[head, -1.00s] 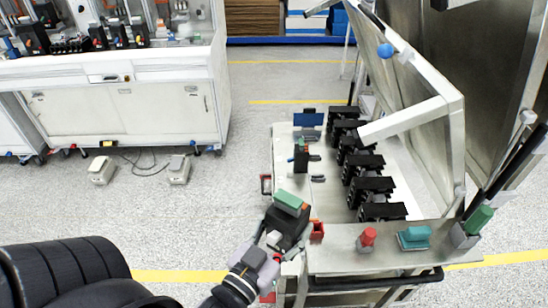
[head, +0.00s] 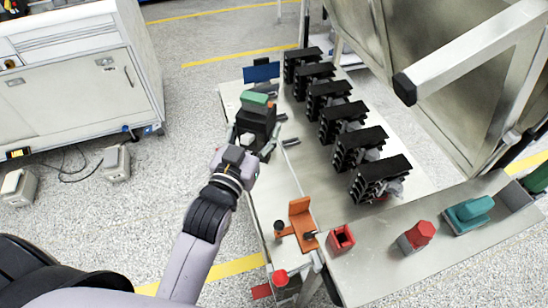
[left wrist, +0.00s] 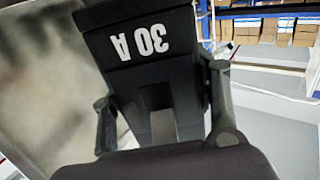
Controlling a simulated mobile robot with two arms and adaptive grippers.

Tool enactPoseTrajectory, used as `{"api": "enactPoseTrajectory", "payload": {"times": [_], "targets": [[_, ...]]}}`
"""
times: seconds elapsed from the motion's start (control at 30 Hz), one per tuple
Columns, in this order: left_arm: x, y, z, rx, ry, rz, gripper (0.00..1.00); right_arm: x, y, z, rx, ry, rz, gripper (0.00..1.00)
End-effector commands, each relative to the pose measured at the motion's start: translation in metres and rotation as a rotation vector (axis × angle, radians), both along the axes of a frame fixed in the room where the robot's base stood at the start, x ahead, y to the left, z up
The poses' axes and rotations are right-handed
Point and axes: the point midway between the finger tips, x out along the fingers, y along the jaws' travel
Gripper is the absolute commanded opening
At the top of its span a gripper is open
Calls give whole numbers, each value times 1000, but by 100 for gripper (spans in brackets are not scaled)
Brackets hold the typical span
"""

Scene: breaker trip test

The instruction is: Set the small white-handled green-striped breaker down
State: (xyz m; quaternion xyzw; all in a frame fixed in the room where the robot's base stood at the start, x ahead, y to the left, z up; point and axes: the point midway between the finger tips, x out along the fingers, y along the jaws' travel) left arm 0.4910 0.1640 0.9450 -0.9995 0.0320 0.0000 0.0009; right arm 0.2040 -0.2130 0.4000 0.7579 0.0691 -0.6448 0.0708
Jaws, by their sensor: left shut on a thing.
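The breaker (head: 256,118) is a black block with a green top, over the left edge of the metal table. My left gripper (head: 257,146) is shut on it, one finger on each side. In the left wrist view the breaker's black body (left wrist: 145,50) fills the middle between my gripper's fingers (left wrist: 165,115) and bears an upside-down white "30 A". A small pale patch shows near its lower part in the head view. Its underside is hidden, so I cannot tell whether it touches the table. My right gripper is not in view.
Several black breakers (head: 345,148) stand in a row on the metal table (head: 295,190). A blue block (head: 261,72) is just beyond the held breaker. An orange bracket (head: 301,220), red box (head: 341,239), red knob (head: 419,235) and teal piece (head: 468,214) are nearer. An open panel rises at right.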

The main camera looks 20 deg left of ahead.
Motion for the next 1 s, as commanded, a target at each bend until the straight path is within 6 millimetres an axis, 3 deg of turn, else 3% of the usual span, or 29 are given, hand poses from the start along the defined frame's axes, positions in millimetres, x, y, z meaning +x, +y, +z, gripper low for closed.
{"api": "enactPoseTrajectory", "payload": {"times": [0.03, 0.1, 0.53, 0.87, 1.0], "targets": [[10, -3, -14, 0, -12, -8, 6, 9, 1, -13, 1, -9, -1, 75], [21, -6, -22, 0, -12, -20, 6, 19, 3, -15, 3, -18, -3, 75], [82, -29, -58, 1, -11, -95, 6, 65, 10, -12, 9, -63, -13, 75], [102, -39, -63, 1, -6, -127, 6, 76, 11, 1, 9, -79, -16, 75], [103, -39, -75, 0, -1, -129, 6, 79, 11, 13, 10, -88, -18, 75]]}}
